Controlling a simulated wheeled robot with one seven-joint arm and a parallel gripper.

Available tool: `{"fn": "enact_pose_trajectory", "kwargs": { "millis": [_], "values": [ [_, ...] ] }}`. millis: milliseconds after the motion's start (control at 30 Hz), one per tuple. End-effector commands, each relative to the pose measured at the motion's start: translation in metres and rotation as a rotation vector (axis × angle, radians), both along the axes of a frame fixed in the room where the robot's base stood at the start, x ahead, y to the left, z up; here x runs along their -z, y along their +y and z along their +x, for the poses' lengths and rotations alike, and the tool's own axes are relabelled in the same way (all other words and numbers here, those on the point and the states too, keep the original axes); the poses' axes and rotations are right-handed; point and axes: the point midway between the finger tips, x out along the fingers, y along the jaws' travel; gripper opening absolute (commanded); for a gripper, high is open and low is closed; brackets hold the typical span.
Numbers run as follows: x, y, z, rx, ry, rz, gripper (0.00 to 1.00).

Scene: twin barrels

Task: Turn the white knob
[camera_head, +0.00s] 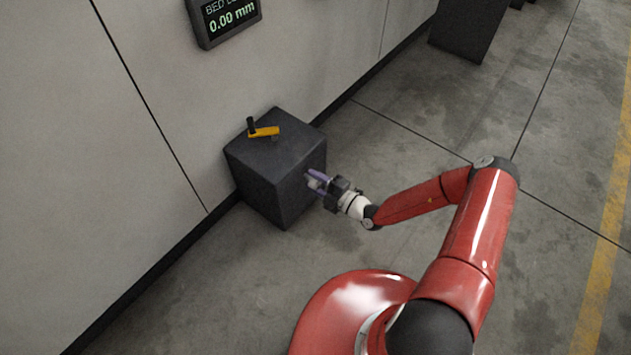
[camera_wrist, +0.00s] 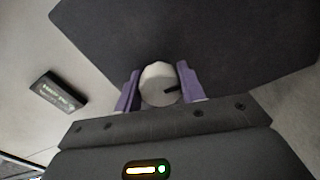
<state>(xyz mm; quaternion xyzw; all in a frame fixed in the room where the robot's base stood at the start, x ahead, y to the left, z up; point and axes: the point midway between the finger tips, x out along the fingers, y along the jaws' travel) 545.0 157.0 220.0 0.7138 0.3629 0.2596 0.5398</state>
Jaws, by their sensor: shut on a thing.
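In the head view the knob (camera_head: 314,184) is small and mostly hidden by my gripper (camera_head: 316,182), which reaches the box's right-hand face.
A yellow lever with a black handle (camera_head: 264,132) is on top of the box. A wall display (camera_head: 226,17) reads 0.00 mm. Another dark block (camera_head: 465,30) stands farther back. The floor around my arm is clear.

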Motion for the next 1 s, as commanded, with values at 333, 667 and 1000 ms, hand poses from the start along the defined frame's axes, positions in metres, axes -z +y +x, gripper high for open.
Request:
{"fn": "enact_pose_trajectory", "kwargs": {
  "millis": [333,667,1000],
  "values": [
    [0.0018,-0.0009,-0.0009,0.0,0.041,0.026,0.17],
    [0.0019,-0.0009,-0.0011,0.0,0.04,0.025,0.43],
    [0.0008,-0.0002,-0.0004,0.0,0.037,0.027,0.61]
  ]
}}
